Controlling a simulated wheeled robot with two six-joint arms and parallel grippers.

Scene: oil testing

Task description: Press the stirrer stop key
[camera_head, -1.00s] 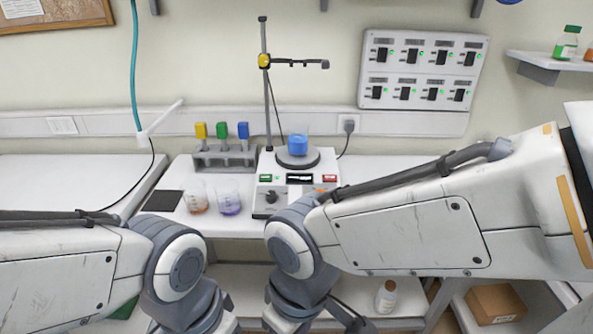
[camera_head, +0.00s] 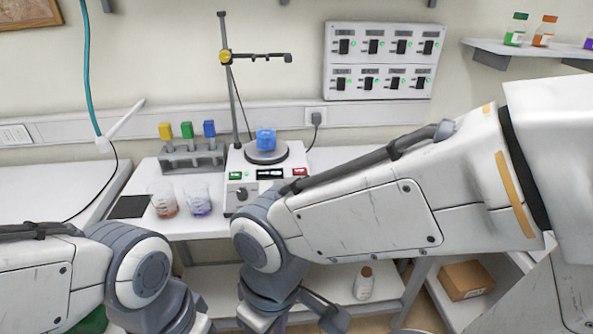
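The white stirrer (camera_head: 237,161) stands on the bench in the head view. Its front panel carries a green key (camera_head: 236,176), a dark display (camera_head: 270,174), a red key (camera_head: 300,171) and a dark knob (camera_head: 241,194). Any marking on the keys is too small to read. A beaker of blue liquid (camera_head: 266,139) sits on the round dark plate (camera_head: 266,156). My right arm covers the lower right part of the stirrer front.
A stand with a clamp (camera_head: 226,57) rises behind the stirrer. A rack with yellow, green and blue items (camera_head: 190,163) and two beakers with orange (camera_head: 163,200) and purple (camera_head: 198,201) contents stand to its left. A black mat (camera_head: 128,207) lies farther left.

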